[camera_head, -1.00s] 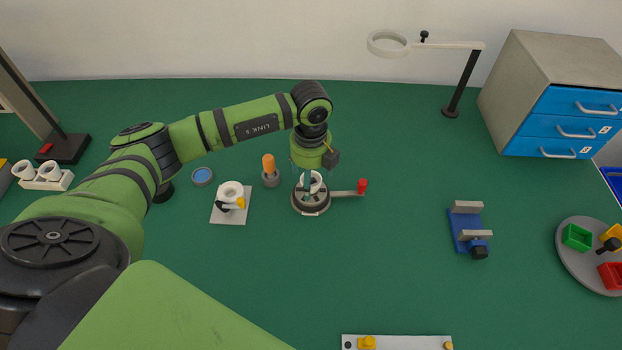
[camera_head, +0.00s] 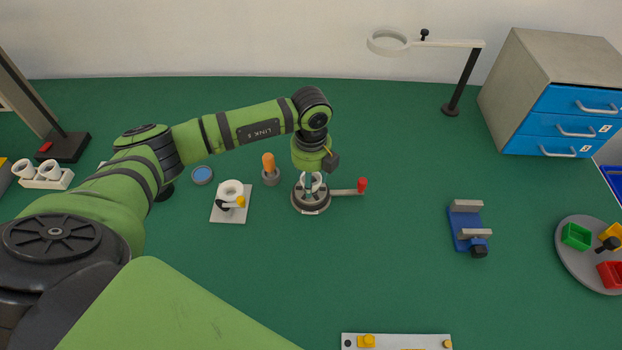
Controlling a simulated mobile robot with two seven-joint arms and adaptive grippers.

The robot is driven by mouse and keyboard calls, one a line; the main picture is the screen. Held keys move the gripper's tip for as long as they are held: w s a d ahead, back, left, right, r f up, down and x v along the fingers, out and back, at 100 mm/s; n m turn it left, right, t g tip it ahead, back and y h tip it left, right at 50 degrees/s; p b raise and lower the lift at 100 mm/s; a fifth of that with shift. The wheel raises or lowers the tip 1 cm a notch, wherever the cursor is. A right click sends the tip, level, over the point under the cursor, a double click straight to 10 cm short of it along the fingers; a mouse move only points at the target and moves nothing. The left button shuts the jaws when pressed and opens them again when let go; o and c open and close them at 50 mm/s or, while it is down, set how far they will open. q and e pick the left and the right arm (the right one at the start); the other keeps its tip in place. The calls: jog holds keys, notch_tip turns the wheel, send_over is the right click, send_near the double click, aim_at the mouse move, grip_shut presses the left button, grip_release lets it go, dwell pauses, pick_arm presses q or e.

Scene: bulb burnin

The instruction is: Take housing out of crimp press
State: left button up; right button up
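The crimp press (camera_head: 311,203) is a round dark-grey base with a light ring on top and a lever ending in a red knob (camera_head: 363,185) on its right. A small white part, which looks like the housing, sits in the press, mostly hidden by my gripper. My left gripper (camera_head: 312,187) points straight down over the press, with its fingers around or beside the white part. At this size I cannot tell whether the fingers are closed on it. My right gripper is not in view.
Left of the press stand an orange-handled tool in a grey holder (camera_head: 271,177), a blue-topped round dish (camera_head: 202,175) and a white plate with a ring fixture (camera_head: 230,215). A blue vise (camera_head: 468,230) is to the right.

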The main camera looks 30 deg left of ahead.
pick_arm(q)
jog(key=shift+r, duration=0.6)
notch_tip(320, 180, up, 3)
jog(key=shift+f+b, duration=0.2)
jog(key=shift+b, duration=0.6)
jog(key=s+d+r, duration=0.1)
jog(key=d+r, duration=1)
jog(key=shift+s+d+r, duration=0.3)
